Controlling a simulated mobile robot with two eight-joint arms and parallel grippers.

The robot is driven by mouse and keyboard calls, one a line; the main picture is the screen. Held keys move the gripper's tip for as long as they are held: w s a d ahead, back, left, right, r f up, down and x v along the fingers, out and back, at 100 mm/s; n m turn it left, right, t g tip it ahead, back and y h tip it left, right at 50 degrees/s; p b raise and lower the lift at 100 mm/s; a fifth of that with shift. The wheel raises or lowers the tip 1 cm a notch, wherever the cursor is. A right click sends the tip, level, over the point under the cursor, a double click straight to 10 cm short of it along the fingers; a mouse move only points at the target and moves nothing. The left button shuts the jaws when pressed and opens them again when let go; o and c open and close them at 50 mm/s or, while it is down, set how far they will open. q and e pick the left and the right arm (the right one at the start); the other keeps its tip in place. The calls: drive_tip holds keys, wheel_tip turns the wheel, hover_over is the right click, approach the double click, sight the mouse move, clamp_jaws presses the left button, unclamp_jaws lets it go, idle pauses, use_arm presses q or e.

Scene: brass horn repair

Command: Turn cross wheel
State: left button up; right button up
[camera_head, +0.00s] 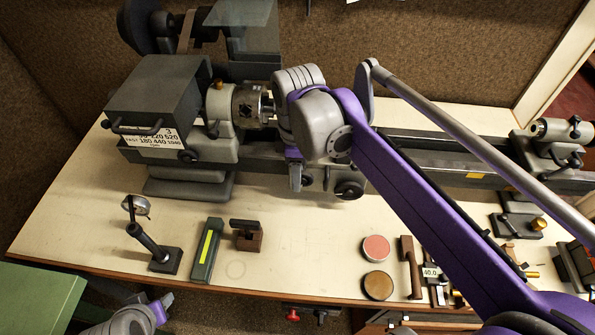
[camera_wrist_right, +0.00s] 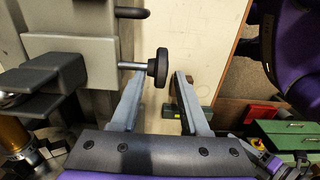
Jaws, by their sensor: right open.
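The lathe (camera_head: 180,95) stands along the back of the bench. In the right wrist view a dark round wheel (camera_wrist_right: 162,67) sits on a short bright shaft sticking out from the grey lathe body. My right gripper (camera_wrist_right: 158,82) is open, with one finger on each side of the wheel's near end; I cannot tell whether either touches it. In the head view the right gripper (camera_head: 296,178) points down at the front of the lathe carriage, and my arm hides most of the carriage. Another black wheel (camera_head: 348,189) shows just right of it. Part of my left gripper (camera_head: 140,318) shows at the bottom left.
A dial gauge on a stand (camera_head: 152,245), a dark green block with a yellow strip (camera_head: 207,250) and a small brown block (camera_head: 246,236) stand on the bench front. Round tins (camera_head: 376,248) and small tools lie farther right. The bench between them is clear.

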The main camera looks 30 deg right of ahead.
drive_tip(key=shift+c, duration=0.3)
drive_tip(key=shift+w, duration=0.1)
clamp_jaws()
drive_tip(key=shift+d+y, duration=0.1)
drive_tip(key=shift+y, duration=0.3)
